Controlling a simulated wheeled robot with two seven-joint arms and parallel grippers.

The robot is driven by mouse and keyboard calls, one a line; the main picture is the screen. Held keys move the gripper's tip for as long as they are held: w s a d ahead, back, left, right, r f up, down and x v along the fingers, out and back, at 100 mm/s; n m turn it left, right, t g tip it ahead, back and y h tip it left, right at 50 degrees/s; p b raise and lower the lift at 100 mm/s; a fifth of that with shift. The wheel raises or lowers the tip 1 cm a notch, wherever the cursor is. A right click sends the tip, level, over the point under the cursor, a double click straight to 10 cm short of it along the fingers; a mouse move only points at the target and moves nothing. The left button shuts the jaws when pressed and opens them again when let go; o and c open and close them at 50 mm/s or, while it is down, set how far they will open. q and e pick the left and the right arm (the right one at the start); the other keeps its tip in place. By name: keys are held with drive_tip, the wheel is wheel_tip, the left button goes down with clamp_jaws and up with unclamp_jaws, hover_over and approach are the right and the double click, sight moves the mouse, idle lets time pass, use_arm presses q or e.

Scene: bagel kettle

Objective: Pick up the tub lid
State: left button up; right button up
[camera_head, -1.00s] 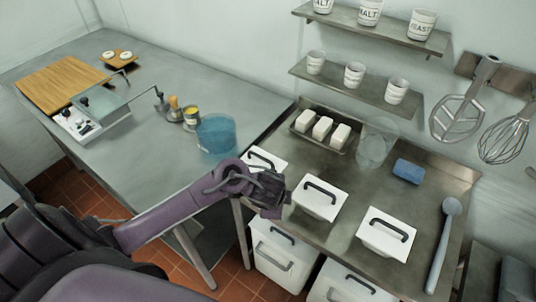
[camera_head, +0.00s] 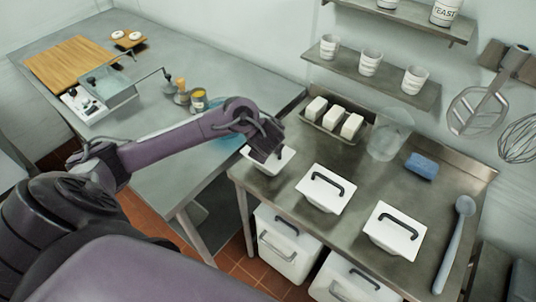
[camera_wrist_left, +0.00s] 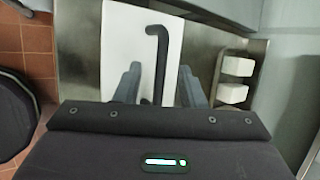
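The leftmost tub lid (camera_head: 284,164) is partly hidden behind my left gripper (camera_head: 266,150) in the head view. In the left wrist view my left gripper (camera_wrist_left: 158,85) is open, its two fingers on either side of the black handle (camera_wrist_left: 157,60) of this white lid (camera_wrist_left: 118,40). I cannot tell how far the fingertips are above the lid. The middle lid (camera_head: 313,186) and the right lid (camera_head: 385,234) stand to the right. My right gripper is not in view.
A tray (camera_head: 360,139) with white blocks stands behind the tubs, beside a clear container (camera_head: 390,138). A blue sponge (camera_head: 421,166) and a long grey spoon (camera_head: 456,243) lie to the right. A wall shelf (camera_head: 365,84) with cups hangs above.

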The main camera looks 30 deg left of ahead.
use_arm(q)
drive_tip(key=shift+w+a+f, duration=0.1)
drive_tip(key=shift+w+f, duration=0.1)
drive_tip(key=shift+f, duration=0.05)
drive_tip(key=shift+s+r, duration=0.1)
drive_tip(key=shift+s, duration=0.05)
drive_tip(key=shift+c, duration=0.6)
clamp_jaws()
